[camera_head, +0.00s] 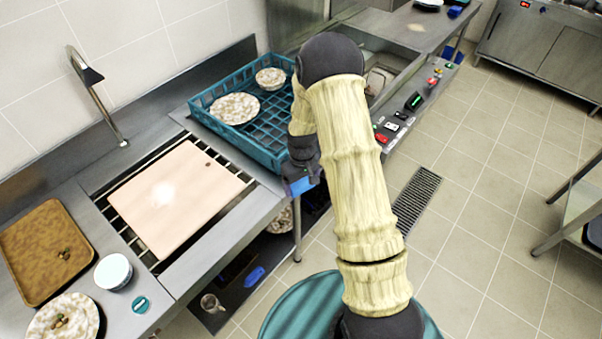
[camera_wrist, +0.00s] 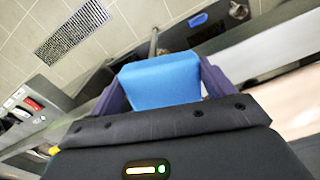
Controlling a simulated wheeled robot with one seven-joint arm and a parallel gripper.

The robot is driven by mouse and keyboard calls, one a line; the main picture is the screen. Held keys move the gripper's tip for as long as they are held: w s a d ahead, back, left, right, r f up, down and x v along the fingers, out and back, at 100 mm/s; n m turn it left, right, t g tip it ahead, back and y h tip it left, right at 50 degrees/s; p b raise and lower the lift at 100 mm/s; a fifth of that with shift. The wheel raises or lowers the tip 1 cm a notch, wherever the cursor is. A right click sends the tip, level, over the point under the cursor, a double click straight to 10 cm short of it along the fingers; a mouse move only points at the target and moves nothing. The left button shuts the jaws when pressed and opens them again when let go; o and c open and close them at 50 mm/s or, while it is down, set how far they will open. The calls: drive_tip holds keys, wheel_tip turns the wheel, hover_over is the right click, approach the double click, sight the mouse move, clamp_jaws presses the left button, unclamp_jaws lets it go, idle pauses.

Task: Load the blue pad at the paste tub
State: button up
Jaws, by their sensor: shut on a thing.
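My gripper (camera_wrist: 160,80) is shut on the blue pad (camera_wrist: 162,85), which sits between its two purple fingers in the wrist view. In the head view the blue pad (camera_head: 301,186) shows at the end of my arm, just past the counter's front edge, near the blue crate's corner. A small round white tub (camera_head: 113,271), which looks like the paste tub, stands on the counter at the lower left, well apart from my gripper. Its contents look pale; I cannot make out the paste.
A teal disc (camera_head: 140,304) lies beside the tub. A brown tray (camera_head: 45,250), a plate of food (camera_head: 62,322) and a pinkish board (camera_head: 172,196) are on the counter. A blue crate (camera_head: 246,151) holds dishes. A tap (camera_head: 92,92) rises behind. Another blue item (camera_head: 255,275) lies on the lower shelf.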

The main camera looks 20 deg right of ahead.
drive_tip(key=s+f+m, duration=0.4)
drive_tip(key=f, duration=0.1)
drive_tip(key=shift+s+a, duration=0.15)
drive_tip(key=shift+s, duration=0.2)
